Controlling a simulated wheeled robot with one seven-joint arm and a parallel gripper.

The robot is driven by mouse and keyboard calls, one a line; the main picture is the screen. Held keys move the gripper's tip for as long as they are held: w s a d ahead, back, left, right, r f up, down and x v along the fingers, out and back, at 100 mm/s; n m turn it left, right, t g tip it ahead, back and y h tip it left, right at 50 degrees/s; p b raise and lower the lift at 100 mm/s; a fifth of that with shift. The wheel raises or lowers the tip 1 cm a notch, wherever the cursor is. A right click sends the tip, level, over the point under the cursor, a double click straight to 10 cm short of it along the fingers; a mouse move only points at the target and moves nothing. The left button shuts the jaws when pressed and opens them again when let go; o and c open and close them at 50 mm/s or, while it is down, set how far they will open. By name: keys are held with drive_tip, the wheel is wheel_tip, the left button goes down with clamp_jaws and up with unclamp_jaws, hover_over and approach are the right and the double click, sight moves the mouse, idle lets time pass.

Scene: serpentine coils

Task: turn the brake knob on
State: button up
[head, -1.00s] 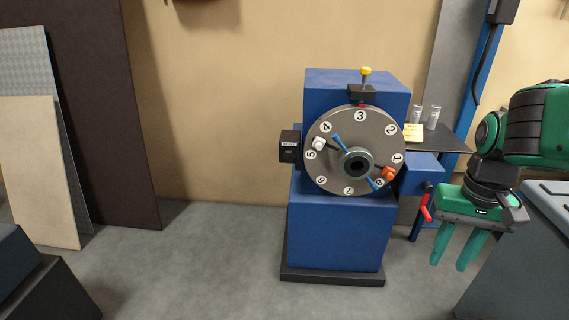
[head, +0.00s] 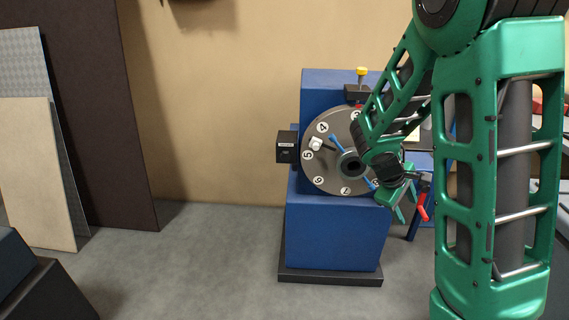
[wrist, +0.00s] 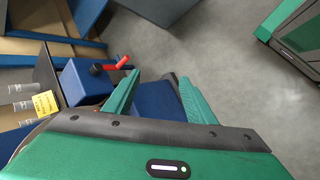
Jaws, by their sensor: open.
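A blue machine (head: 335,235) carries a round grey numbered dial (head: 335,180). A yellow-topped knob (head: 362,71) stands on a black block above the dial. A red lever (head: 422,207) sits on the machine's right side; it also shows in the wrist view (wrist: 120,65), beside a black hub (wrist: 96,69). No readable label tells which of these is the brake knob. My gripper (head: 400,206) is open and empty in front of the dial's lower right, left of the red lever. In the wrist view, my gripper's fingers (wrist: 158,77) are apart, the left one close to the lever in the picture.
A white knob (head: 315,143) is on the dial; my arm hides the dial's right part. A black box (head: 287,147) is on the machine's left. A yellow note (wrist: 46,103) and clear vials lie near the lever. Panels (head: 30,160) lean at the left; the floor (head: 200,260) between is clear.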

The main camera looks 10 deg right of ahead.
drive_tip(key=w+a+f+n+t+h, duration=0.25)
drive_tip(key=w+n, duration=0.35)
drive_tip(key=w, duration=0.3)
drive_tip(key=n+t+y, duration=0.4)
drive_tip(key=n+t, duration=1)
drive_tip(key=n, duration=1)
approach(286, 159)
drive_tip(key=x, duration=0.8)
drive_tip(key=shift+w+r, duration=0.1)
drive_tip(key=shift+w, duration=0.2)
drive_tip(key=c, duration=1)
drive_tip(key=shift+c, duration=0.2)
